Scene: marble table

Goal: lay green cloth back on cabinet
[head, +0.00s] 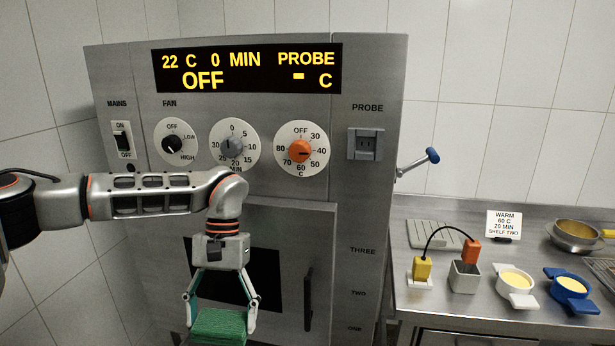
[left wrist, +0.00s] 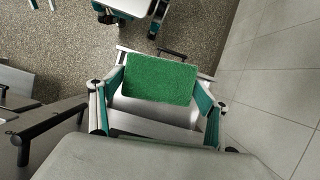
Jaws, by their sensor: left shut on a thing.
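The green cloth (head: 218,328) is a folded, thick-looking pad at the bottom edge of the head view, in front of the cabinet's door. My left gripper (head: 221,314) is shut on it, with a finger at each side. The left wrist view also shows the cloth (left wrist: 160,80) between the left gripper's fingers (left wrist: 158,92). The cabinet (head: 365,210) is a tall steel unit with a lit display (head: 248,68) reading OFF. Its door looks shut, and my arm hides part of its front. Its top is barely seen.
A blue-knobbed lever (head: 418,162) sticks out from the cabinet's right side.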

